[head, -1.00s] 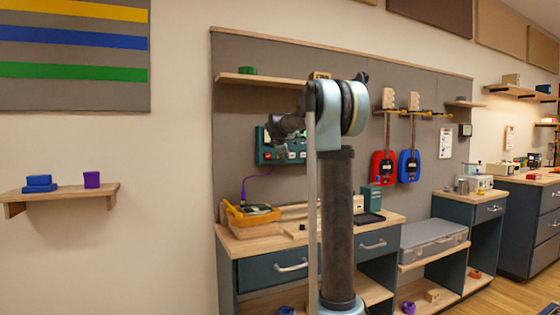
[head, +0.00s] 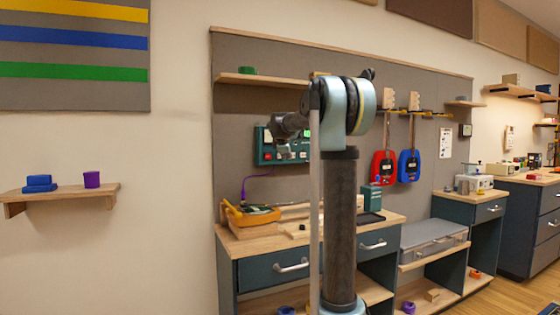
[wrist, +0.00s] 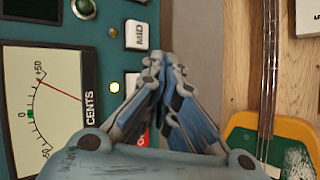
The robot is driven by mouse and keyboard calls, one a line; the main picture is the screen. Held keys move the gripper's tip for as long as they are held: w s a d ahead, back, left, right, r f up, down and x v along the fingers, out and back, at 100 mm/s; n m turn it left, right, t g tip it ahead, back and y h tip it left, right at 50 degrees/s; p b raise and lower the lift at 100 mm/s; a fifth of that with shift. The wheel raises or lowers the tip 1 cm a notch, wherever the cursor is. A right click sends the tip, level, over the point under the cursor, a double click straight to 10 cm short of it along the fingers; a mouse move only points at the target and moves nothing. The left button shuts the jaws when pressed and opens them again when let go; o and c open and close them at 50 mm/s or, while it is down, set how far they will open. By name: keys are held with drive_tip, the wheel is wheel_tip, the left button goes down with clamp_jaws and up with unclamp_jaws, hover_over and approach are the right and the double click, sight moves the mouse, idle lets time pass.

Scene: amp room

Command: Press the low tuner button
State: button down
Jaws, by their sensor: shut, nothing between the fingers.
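The tuner (head: 265,147) is a dark green wall unit, partly hidden by my arm in the head view. The wrist view shows its face sideways, with a white CENTS meter (wrist: 38,105), a white button marked MID (wrist: 137,35) and small lamps. My gripper (wrist: 165,62) is shut and empty in front of the panel's right edge. Contact with any button cannot be told.
Below the tuner, a wooden desk (head: 250,245) holds an orange-yellow device (head: 248,214) with a purple cable. A red guitar (head: 384,168) and a blue guitar (head: 409,166) hang to the right. The wrist view shows a guitar's strings and green-yellow body close at right.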

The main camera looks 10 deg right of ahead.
drive_tip(key=s, duration=0.2)
drive_tip(key=s+d, duration=0.1)
drive_tip(key=s, duration=0.1)
drive_tip(key=shift+s+d, duration=0.15)
idle(0.6)
drive_tip(key=s+f+m+g+y, duration=0.1)
drive_tip(key=s+f+m+g, duration=0.2)
drive_tip(key=s+f, duration=1)
drive_tip(key=s+a+f+m+g+y, duration=0.1)
drive_tip(key=s+f+m+g, duration=0.2)
drive_tip(key=s+f+m, duration=0.4)
drive_tip(key=s+f+m+g+y, duration=0.1)
drive_tip(key=s+f+m, duration=0.5)
drive_tip(key=s+f, duration=1.3)
drive_tip(key=s+g, duration=0.1)
drive_tip(key=s, duration=1.4)
drive_tip(key=shift+s+a+f+g, duration=0.15)
drive_tip(key=shift+s+f+g, duration=0.1)
drive_tip(key=shift+s+g, duration=0.15)
drive_tip(key=shift+w, duration=0.1)
